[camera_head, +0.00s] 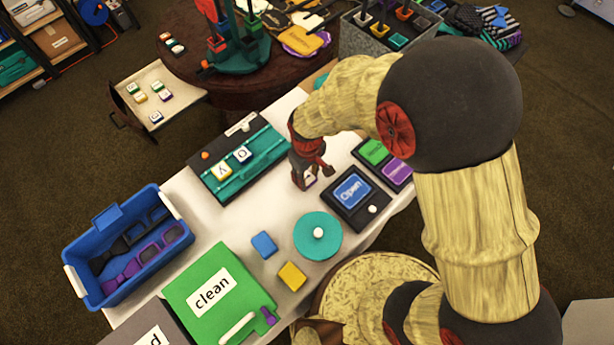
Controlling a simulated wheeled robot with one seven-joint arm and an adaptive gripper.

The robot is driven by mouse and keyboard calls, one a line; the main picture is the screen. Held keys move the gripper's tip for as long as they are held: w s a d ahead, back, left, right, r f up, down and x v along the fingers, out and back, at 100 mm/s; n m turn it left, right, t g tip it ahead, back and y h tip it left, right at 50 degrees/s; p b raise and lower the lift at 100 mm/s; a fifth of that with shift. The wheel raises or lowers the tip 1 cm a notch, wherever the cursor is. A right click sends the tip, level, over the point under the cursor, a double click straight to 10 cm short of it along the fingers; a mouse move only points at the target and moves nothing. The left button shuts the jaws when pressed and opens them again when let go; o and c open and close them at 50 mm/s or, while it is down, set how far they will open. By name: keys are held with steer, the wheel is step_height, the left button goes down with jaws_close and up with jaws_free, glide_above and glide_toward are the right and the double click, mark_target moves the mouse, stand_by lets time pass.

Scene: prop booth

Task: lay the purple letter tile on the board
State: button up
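The board is a teal panel in a dark frame (228,187). Two white-faced letter tiles lie on it, one marked Y (223,171) and one O (242,154). My gripper (312,178) points down over the white table, right of the board. A small pale tile with a purplish edge (311,179) shows at its fingertips. I cannot tell whether the fingers touch it or whether it rests on the table; its letter is hidden. Another tile with a purple edge (165,95) lies in the open drawer (183,82) at upper left, among several other letter tiles.
Right of my gripper stands a dark box with a blue "Open" panel (353,192). A teal round lid (318,236), blue block (264,244) and yellow block (292,276) lie in front. A blue bin (107,221) and green "clean" panel (215,296) are at left.

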steer(key=shift+r, duration=0.1)
steer(key=shift+f, duration=0.2)
steer(key=o, duration=0.9)
steer(key=shift+o, duration=0.2)
steer(key=shift+r, duration=0.15)
